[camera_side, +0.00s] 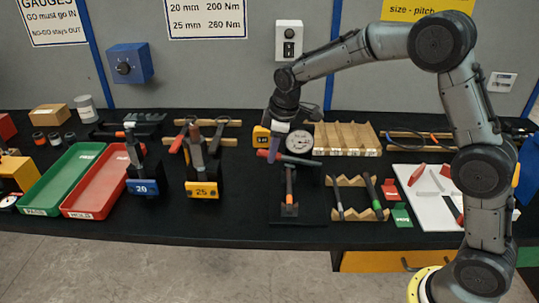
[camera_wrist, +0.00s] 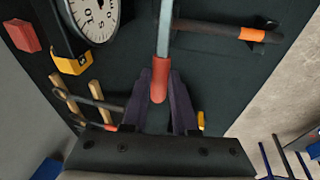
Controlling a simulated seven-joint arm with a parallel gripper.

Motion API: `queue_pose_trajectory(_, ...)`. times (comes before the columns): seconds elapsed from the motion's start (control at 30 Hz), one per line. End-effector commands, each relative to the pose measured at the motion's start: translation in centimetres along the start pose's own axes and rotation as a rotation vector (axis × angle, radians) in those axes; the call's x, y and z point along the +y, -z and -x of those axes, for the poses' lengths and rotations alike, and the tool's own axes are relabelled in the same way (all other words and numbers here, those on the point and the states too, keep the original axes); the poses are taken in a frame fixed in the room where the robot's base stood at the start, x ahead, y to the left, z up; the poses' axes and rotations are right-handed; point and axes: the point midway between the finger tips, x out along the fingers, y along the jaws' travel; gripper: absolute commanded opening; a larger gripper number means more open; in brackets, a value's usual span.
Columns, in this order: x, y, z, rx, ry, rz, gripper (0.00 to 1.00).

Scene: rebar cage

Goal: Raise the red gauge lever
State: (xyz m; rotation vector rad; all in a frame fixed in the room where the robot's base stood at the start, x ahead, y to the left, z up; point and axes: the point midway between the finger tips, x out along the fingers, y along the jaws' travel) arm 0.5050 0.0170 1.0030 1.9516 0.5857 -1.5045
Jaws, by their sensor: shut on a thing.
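The red gauge lever has a red grip (camera_wrist: 158,82) on a grey rod, pointing toward me in the wrist view. In the side view the lever (camera_side: 302,161) lies nearly level, with its red end at the left below the dial. My gripper (camera_side: 275,150) reaches down on it beside the gauge. In the wrist view my gripper (camera_wrist: 160,98) has its dark fingers on either side of the red grip, shut on it. The white round dial (camera_side: 299,143) also shows at the upper left of the wrist view (camera_wrist: 95,18), with a yellow-fronted block (camera_wrist: 72,63) beside it.
An orange-banded wrench (camera_side: 289,178) stands in front of the lever and lies close to it in the wrist view (camera_wrist: 250,34). Stands marked 20 (camera_side: 143,188) and 25 (camera_side: 202,191) are left. A wooden rack (camera_side: 347,138) is right. A green tray (camera_side: 45,208) and a red tray (camera_side: 78,208) lie far left.

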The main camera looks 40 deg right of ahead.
Motion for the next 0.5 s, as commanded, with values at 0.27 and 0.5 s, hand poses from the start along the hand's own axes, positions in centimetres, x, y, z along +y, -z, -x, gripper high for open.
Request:
queue_pose_trajectory(0.27, 0.6, -1.3, 2.7, 0.198, -0.003, -0.044, 0.0)
queue_pose_trajectory(0.5, 1.0, -2.7, 4.4, 0.353, -0.004, -0.076, 0.0)
